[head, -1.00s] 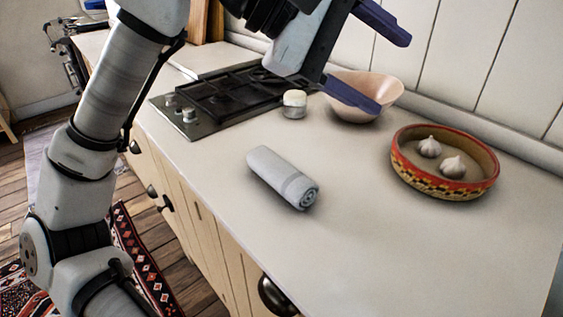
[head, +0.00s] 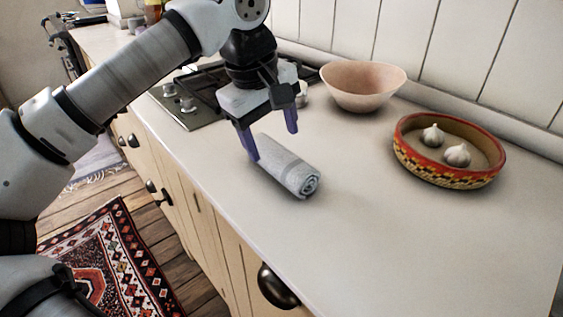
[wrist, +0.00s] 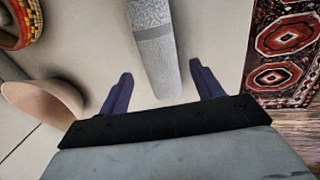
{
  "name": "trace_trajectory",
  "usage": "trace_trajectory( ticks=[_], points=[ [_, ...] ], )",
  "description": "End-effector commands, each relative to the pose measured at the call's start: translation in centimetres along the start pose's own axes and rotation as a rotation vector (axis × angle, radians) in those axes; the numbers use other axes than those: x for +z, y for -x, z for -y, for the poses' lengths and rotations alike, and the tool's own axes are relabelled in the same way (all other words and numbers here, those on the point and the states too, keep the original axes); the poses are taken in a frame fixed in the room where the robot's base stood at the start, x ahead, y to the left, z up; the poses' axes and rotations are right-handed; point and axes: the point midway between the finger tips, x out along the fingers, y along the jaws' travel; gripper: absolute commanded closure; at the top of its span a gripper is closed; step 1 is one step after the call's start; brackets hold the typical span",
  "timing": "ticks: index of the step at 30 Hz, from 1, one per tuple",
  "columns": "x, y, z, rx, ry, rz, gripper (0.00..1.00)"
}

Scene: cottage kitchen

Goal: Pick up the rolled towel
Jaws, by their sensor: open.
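The rolled towel (head: 291,170) is grey-blue and lies on its side on the pale counter, its spiral end facing the lower right in the head view. My gripper (head: 271,146) is open, fingers pointing down, at the towel's far left end. One purple finger shows on each side of that end, and the jaws hold nothing. I cannot tell the exact height of the fingertips above the counter.
A pink bowl (head: 362,92) stands toward the wall. A patterned round dish (head: 448,178) with two garlic bulbs (head: 457,154) is to the right. A gas hob (head: 196,108) lies behind my gripper. The counter front (head: 370,240) is clear.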

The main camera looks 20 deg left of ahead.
Motion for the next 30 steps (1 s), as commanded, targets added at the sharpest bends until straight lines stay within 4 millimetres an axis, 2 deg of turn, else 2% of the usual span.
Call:
trace_trajectory(
  ticks=[5, 13, 22, 23, 30],
  points=[
    [0.0, -1.2, 0.0, 0.000, 0.000, 0.000, 0.34],
    [-0.1, -5.0, -0.2, 0.000, -0.001, 0.002, 0.34],
    [-0.1, -5.8, -0.2, 0.001, 0.000, 0.000, 0.34],
    [-0.1, -5.8, -0.2, 0.001, 0.000, 0.000, 0.36],
    [-0.1, -5.8, -0.2, 0.001, 0.000, 0.001, 0.67]
  ],
)
